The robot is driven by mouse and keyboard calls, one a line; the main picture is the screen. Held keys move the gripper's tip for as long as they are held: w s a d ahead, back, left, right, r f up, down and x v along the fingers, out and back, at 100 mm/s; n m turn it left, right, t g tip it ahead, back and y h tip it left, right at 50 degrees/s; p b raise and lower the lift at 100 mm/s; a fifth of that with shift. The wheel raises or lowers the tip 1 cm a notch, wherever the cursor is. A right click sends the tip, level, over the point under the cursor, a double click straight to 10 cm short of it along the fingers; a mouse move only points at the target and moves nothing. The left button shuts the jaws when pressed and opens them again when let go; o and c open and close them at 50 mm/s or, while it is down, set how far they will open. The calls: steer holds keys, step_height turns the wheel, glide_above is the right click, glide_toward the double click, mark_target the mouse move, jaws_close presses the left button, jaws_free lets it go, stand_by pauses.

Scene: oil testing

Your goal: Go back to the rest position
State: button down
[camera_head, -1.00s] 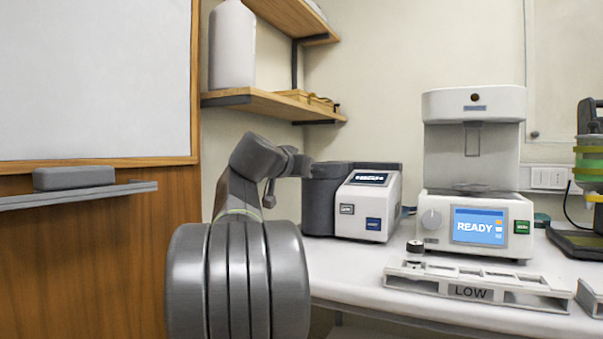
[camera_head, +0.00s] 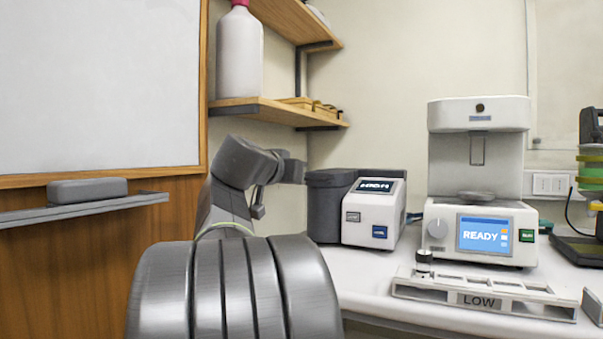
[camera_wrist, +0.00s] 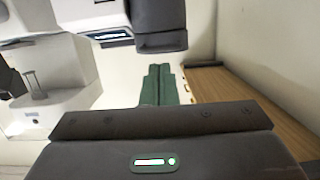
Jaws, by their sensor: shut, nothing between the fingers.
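My gripper (camera_wrist: 158,72) shows in the wrist view as two green fingers lying together, with nothing between them. Its dark body fills the bottom of that view. In the head view my arm rises at the lower left and bends right at the top, with its end close to the left side of the dark grey and white tester (camera_head: 372,212). The fingers cannot be made out there. The tester also shows upside down at the top of the wrist view (camera_wrist: 158,18). The fingers appear clear of it.
A white machine reading READY (camera_head: 480,185) stands on the white bench (camera_head: 365,275). A rack marked LOW (camera_head: 480,298) lies in front, with a small dark-topped vial (camera_head: 424,262) at its left end. Wooden shelves (camera_head: 270,110) hold a white bottle (camera_head: 239,55). A whiteboard (camera_head: 100,85) is at left.

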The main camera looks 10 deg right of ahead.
steer(key=s+a, duration=0.1)
steer(key=s+a+f, duration=0.1)
steer(key=s, duration=0.1)
steer(key=shift+f, duration=0.1)
